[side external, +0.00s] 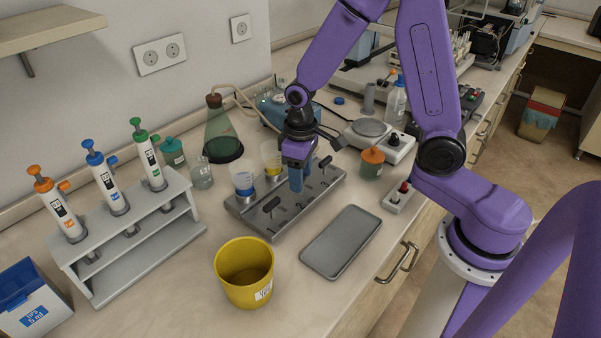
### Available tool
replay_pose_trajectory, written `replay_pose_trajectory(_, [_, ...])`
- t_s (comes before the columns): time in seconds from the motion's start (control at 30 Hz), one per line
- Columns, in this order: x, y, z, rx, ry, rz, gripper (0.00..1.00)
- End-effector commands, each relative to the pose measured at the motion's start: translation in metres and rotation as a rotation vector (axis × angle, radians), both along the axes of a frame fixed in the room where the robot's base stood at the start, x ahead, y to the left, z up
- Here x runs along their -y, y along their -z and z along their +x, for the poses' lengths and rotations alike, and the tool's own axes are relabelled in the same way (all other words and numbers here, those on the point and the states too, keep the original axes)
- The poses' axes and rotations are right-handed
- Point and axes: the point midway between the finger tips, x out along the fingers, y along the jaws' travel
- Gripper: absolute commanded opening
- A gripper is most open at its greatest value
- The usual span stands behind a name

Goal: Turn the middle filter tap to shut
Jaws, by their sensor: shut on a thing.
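The grey metal filter manifold (240,222) stands on the bench in the middle of the view. It carries a blue-banded funnel (243,180) and a yellow-banded funnel (271,157) along its back. A dark left tap (270,205) and a dark right tap (325,163) stand on its front part. My gripper (296,184) points down between these two taps, with its blue fingers shut at the place of the middle tap. The fingers hide the middle tap, so its angle cannot be seen.
A grey tray (341,242) lies in front of the manifold, and a yellow bin (245,272) stands front left. A pipette rack (122,238) is at left. A green flask (222,130) stands behind; an orange-lidded jar (372,162) is at right.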

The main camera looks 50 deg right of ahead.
Motion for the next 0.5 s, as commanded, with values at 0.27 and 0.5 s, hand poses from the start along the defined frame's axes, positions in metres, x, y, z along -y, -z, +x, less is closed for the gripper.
replay_pose_trajectory(0.27, [0.0002, -0.0001, -0.0006, -0.002, 0.207, -0.001, 0.18])
replay_pose_trajectory(0.5, [0.0004, 0.0001, -0.0008, -0.003, 0.315, -0.001, 0.18])
